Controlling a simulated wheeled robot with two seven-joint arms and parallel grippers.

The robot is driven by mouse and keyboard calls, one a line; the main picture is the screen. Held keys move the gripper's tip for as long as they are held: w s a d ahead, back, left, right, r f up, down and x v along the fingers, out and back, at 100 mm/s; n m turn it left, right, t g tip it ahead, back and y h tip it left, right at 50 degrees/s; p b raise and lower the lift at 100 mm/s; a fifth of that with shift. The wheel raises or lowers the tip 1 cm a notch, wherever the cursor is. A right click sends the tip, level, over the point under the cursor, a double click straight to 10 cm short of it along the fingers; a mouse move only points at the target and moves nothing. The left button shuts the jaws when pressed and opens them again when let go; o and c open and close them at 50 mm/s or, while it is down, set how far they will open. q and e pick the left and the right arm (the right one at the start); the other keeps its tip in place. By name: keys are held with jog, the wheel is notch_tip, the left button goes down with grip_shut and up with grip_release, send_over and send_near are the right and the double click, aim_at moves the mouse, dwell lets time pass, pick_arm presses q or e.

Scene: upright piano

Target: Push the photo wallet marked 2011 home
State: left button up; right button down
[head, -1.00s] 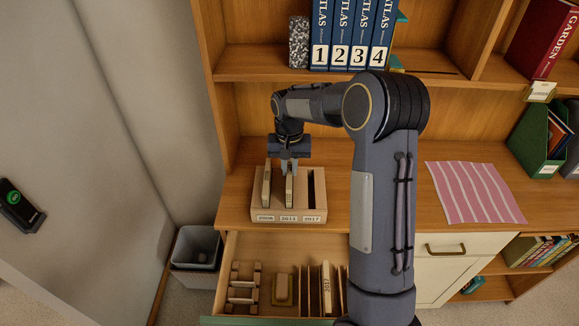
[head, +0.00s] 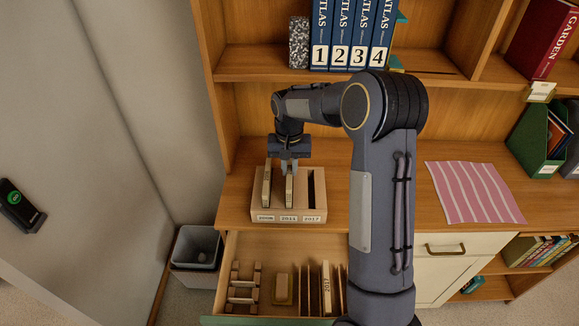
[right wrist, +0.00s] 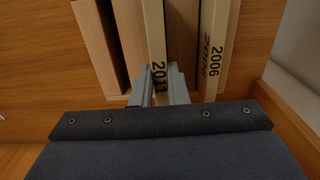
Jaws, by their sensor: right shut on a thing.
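The photo wallet marked 2011 (head: 290,190) stands upright in the middle slot of the wooden rack (head: 262,208). Its cream spine and number also show in the right wrist view (right wrist: 154,35). My right gripper (head: 289,168) comes down from above and is shut on the upper part of this wallet; its fingers (right wrist: 158,88) lie on both sides of the spine in the right wrist view. How deep the wallet sits in the slot is hidden. My left gripper is not in view.
The wallet marked 2006 (right wrist: 214,45) stands in the left slot of the rack; the right slot (head: 312,187) is empty. Below, an open drawer (head: 262,246) holds another wallet (head: 326,287) between dividers. Blue atlases (head: 340,35) stand on the shelf above. A striped cloth (head: 475,192) lies right.

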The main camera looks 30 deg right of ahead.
jog(key=shift+f+b, duration=0.9)
jog(key=shift+f, duration=0.4)
dwell(0.8)
jog(key=c, duration=1.3)
grip_release()
jog(key=shift+c, duration=0.2)
notch_tip(320, 180, up, 8)
jog(key=shift+f, duration=0.1)
